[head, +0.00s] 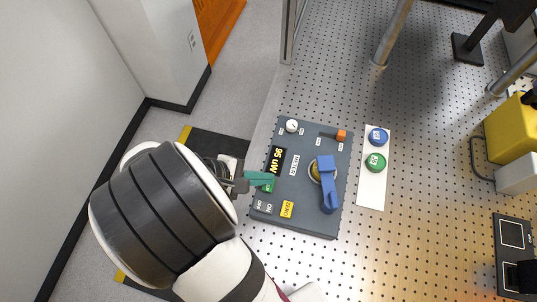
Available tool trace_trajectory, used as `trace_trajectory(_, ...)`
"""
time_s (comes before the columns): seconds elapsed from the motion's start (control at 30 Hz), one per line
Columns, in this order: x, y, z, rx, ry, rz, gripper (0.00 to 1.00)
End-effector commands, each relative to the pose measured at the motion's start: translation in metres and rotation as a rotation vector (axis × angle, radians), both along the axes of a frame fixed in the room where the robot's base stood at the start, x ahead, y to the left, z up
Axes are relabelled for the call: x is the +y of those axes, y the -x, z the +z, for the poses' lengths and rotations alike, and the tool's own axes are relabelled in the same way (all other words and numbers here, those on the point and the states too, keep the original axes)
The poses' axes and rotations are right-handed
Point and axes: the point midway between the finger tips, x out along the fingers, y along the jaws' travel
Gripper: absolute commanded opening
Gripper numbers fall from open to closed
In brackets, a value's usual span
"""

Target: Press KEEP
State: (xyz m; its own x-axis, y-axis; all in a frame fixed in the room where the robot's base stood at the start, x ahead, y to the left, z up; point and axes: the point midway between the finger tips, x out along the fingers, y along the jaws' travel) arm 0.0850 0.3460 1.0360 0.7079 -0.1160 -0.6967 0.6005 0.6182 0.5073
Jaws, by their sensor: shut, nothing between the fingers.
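My gripper (268,179) has teal fingertips that are shut and empty. It reaches in from the left over the left part of a dark grey control panel (312,221), beside the display (277,160) reading about "96 uW". A small green patch (267,189) shows just below the fingertips; I cannot tell whether they touch it. To the right, a white strip (371,193) carries a blue round button (377,137) and a green round button (375,162). The gripper is apart from both. Their lettering is too small to read, so I cannot tell which button is KEEP.
The panel carries a blue lever (327,187), an orange-tipped switch (341,136), a white knob (292,126) and a yellow key (287,209). Metal posts (392,35) stand behind. A yellow box (512,135) stands right. Perforated tabletop (430,210) right of the strip is clear.

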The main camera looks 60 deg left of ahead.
Motion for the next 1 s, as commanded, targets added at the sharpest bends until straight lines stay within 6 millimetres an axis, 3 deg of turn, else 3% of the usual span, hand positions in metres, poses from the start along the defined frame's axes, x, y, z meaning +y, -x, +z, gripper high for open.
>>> trace_trajectory(0.23, 0.000, 0.000, 0.005, 0.000, -0.001, -0.001, 0.00)
trace_trajectory(0.7, 0.000, 0.000, 0.048, 0.000, -0.001, -0.001, 0.00)
trace_trajectory(1.0, 0.000, 0.000, 0.050, 0.000, 0.001, -0.001, 0.00)
